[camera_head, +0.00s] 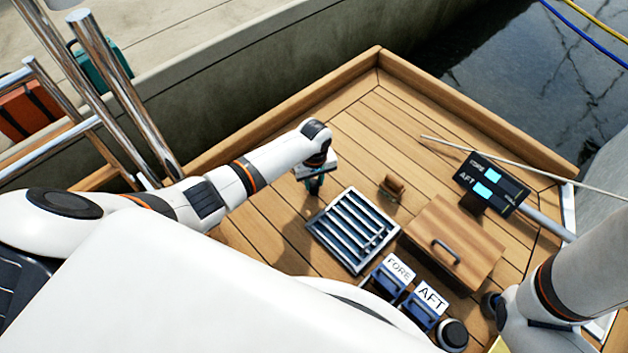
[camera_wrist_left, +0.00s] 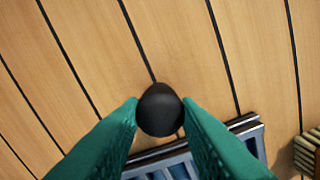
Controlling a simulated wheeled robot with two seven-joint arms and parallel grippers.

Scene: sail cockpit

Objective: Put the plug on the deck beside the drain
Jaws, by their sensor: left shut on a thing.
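My left gripper (camera_head: 315,188) hangs over the deck (camera_head: 377,125) just beyond the upper left corner of the drain grate (camera_head: 353,230). In the left wrist view its green fingers (camera_wrist_left: 160,118) are shut on the plug (camera_wrist_left: 160,108), a dark rounded piece. In that view the drain grate (camera_wrist_left: 170,170) lies partly behind the fingers, at the bottom edge. I cannot tell whether the plug touches the planks. My right arm (camera_head: 560,290) shows at the lower right, and its gripper is out of view.
A wooden hatch with a handle (camera_head: 455,240) lies right of the drain. A small brown brush-like object (camera_head: 392,187) sits above it. The FORE (camera_head: 392,275) and AFT (camera_head: 428,305) boxes stand below. A dark FORE/AFT panel (camera_head: 490,185) is at the right. Bare planks lie beyond the drain.

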